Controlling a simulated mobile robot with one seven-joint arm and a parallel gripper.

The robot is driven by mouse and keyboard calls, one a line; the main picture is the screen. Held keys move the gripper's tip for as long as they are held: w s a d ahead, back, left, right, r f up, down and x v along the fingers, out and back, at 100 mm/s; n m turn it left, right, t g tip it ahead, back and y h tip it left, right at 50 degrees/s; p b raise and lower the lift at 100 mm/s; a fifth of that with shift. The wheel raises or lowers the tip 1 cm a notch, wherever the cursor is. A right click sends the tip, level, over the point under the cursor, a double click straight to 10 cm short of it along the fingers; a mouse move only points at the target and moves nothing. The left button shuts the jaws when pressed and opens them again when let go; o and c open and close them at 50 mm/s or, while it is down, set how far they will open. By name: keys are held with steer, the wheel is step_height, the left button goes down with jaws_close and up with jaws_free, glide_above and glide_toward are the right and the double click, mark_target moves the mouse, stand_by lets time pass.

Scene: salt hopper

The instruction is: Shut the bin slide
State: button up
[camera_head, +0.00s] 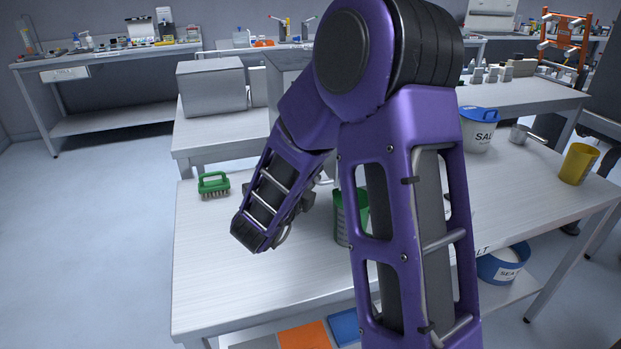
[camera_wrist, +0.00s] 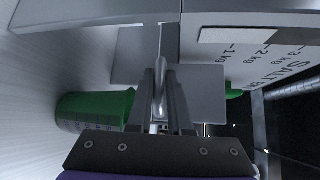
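In the wrist view the hopper (camera_wrist: 275,40) fills the upper right, with kilogram marks and the word SALT on its face. A flat grey plate (camera_wrist: 205,92), perhaps part of the bin slide, lies just beyond my fingers. My gripper (camera_wrist: 161,80) has its two fingers close together in front of this plate. A narrow pale metal piece (camera_wrist: 160,100) shows between them; I cannot tell whether they press on it. In the head view my purple arm hides the gripper's fingertips and most of the hopper, so the slide's position does not show there.
A green container (camera_head: 341,218) stands beside my arm; it also shows in the wrist view (camera_wrist: 95,108). A green brush (camera_head: 213,183) lies at left on the bench (camera_head: 240,270). A salt tub (camera_head: 478,132), scoop (camera_head: 525,134) and yellow cup (camera_head: 578,164) stand right. The bench's front left is clear.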

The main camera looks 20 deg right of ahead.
steer(key=o, duration=0.4)
steer(key=shift+d, duration=0.2)
steer(key=v, duration=1.7)
steer(key=shift+a, duration=0.25)
